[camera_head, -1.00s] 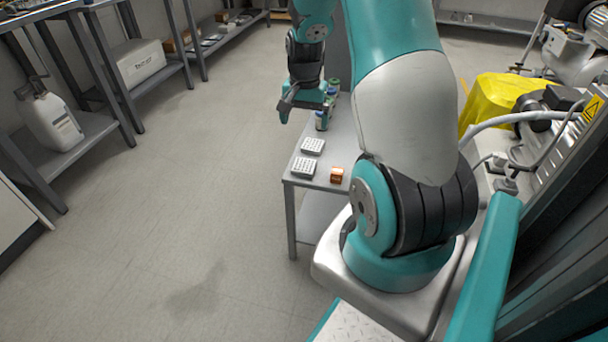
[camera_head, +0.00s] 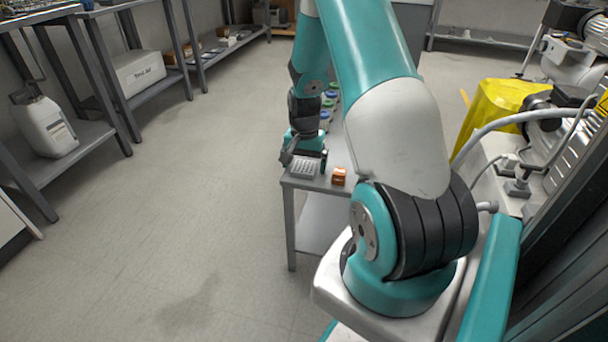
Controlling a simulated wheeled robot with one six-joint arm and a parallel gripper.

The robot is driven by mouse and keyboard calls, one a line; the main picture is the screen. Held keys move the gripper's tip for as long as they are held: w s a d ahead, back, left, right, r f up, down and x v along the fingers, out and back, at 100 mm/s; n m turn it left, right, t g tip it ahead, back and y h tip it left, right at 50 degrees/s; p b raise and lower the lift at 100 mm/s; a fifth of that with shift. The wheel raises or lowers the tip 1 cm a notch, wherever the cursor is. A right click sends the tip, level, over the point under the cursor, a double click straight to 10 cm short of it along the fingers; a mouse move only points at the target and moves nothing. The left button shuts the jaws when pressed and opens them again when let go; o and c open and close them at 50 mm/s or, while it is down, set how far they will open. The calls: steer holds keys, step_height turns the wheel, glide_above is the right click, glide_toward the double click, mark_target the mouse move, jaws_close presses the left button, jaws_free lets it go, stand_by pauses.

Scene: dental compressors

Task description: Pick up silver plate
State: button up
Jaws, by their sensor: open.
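A silver plate (camera_head: 302,171) with rows of dark holes lies flat on the near left corner of a grey metal table (camera_head: 318,185). My gripper (camera_head: 304,161) is open and points down over this plate. One finger is at the plate's left and the other at its right. I cannot tell how high the fingertips are above the table. A second, similar plate behind it is hidden by my gripper.
A small orange-brown box (camera_head: 339,176) stands just right of the plate. Several small jars with green and blue lids (camera_head: 328,103) stand farther back on the table. My arm covers much of the table's right side. The floor to the left is clear.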

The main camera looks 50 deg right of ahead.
steer(key=c, duration=1.1)
steer(key=shift+r, duration=0.1)
